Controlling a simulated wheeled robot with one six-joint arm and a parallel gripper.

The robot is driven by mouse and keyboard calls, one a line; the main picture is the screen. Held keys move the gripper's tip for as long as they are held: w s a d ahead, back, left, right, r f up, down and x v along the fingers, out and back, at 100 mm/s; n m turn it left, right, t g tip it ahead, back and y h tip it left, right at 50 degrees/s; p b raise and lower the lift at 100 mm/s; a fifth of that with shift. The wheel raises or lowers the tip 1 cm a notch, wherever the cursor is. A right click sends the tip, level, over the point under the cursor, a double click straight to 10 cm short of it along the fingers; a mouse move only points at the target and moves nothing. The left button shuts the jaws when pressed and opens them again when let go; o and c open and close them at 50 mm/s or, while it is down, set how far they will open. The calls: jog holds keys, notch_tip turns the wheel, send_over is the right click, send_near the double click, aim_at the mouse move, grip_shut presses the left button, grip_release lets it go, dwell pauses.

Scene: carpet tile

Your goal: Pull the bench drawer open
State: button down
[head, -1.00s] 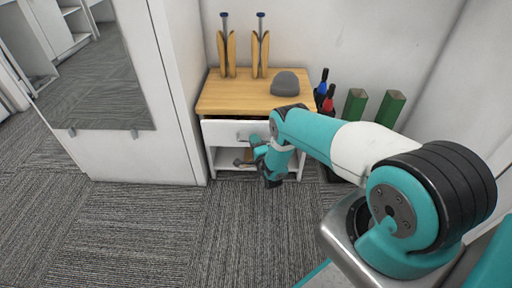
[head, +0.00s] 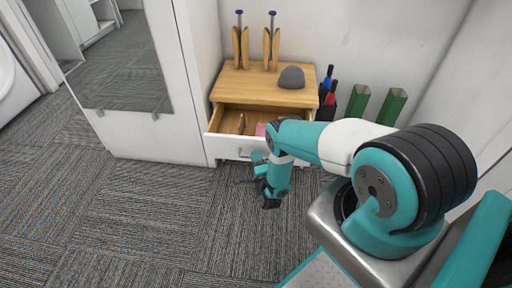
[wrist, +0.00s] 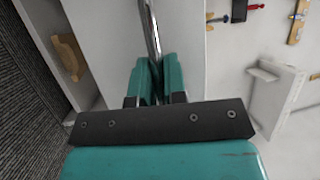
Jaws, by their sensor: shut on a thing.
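The bench (head: 240,86) has a wooden top and a white drawer (head: 222,147), which is pulled out well past the bench front. Its wooden inside shows from above. My gripper (head: 262,164) is at the drawer front, at the right part of the bar handle (head: 245,153). In the wrist view, the teal fingers of my gripper (wrist: 156,78) are closed on the shiny metal handle (wrist: 150,30), against a white panel. My arm hides the drawer's right end.
A brown item (head: 241,124) and a pink item (head: 261,130) lie in the drawer. A grey dome (head: 291,77) and two wooden stands with bolts sit on the top. A mirrored white cabinet (head: 165,130) stands close at left. Carpet in front is clear.

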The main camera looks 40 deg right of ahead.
jog(key=shift+s+a, duration=0.65)
jog(key=shift+s, duration=0.3)
jog(key=c, duration=1.3)
grip_release()
jog(key=shift+o, duration=0.6)
jog(key=shift+a, duration=0.1)
jog(key=shift+w, duration=0.1)
jog(key=p+v, duration=0.8)
jog(key=v, duration=0.9)
jog(key=shift+a, duration=0.15)
